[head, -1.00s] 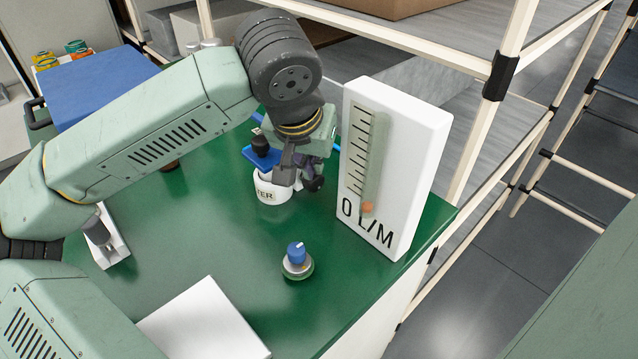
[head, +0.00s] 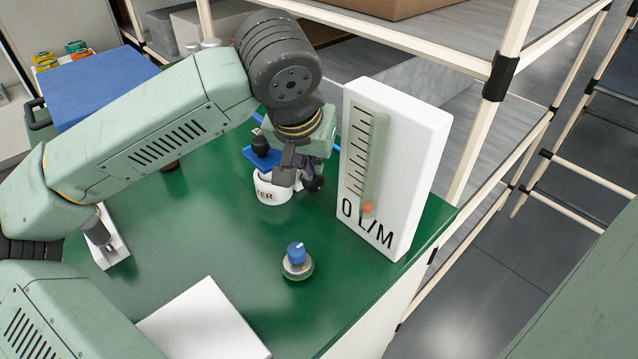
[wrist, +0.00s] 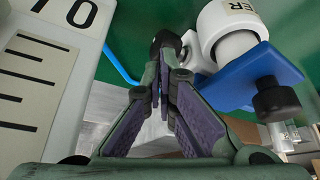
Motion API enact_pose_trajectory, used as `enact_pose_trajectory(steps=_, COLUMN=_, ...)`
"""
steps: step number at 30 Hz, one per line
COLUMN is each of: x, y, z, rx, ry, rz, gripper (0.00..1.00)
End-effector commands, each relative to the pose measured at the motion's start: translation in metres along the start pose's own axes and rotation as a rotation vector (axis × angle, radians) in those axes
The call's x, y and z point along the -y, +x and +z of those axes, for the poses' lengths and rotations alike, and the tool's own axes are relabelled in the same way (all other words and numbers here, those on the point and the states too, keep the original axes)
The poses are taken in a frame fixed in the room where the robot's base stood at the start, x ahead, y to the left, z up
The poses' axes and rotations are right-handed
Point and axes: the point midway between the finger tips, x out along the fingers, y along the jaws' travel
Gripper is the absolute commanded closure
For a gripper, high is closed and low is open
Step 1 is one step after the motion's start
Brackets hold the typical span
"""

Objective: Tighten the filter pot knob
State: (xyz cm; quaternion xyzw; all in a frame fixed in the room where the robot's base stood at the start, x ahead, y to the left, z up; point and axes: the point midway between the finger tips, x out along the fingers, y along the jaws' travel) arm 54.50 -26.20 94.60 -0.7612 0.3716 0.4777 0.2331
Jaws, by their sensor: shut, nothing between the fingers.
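The filter pot (head: 272,192) is a white cup with a label ending in "ER", at the back of the green bench. A blue bracket (head: 259,158) with a black knob (head: 262,144) sits on it; this knob also shows in the wrist view (wrist: 276,99). A second, round black knob (wrist: 165,42) is on the pot's side, just beyond my fingertips. I cannot tell which knob the task means. My gripper (head: 288,182) is shut and empty beside the pot. In the wrist view its fingertips (wrist: 164,72) meet near the side knob; contact is unclear.
A tall white flow gauge (head: 420,140) reading 0 L/M stands close on the right of my gripper. A blue-topped dial (head: 297,254) and a white box (head: 205,325) are nearer the front. Shelving (head: 515,60) stands behind. The middle of the green bench (head: 190,220) is clear.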

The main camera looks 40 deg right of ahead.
Motion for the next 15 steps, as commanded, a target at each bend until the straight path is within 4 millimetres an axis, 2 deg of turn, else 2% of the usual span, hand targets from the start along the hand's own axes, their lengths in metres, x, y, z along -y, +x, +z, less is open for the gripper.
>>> enact_pose_trajectory(steps=15, x=0.0000, y=0.0082, z=0.0039, rx=0.000, ry=0.000, rz=0.000, gripper=1.00)
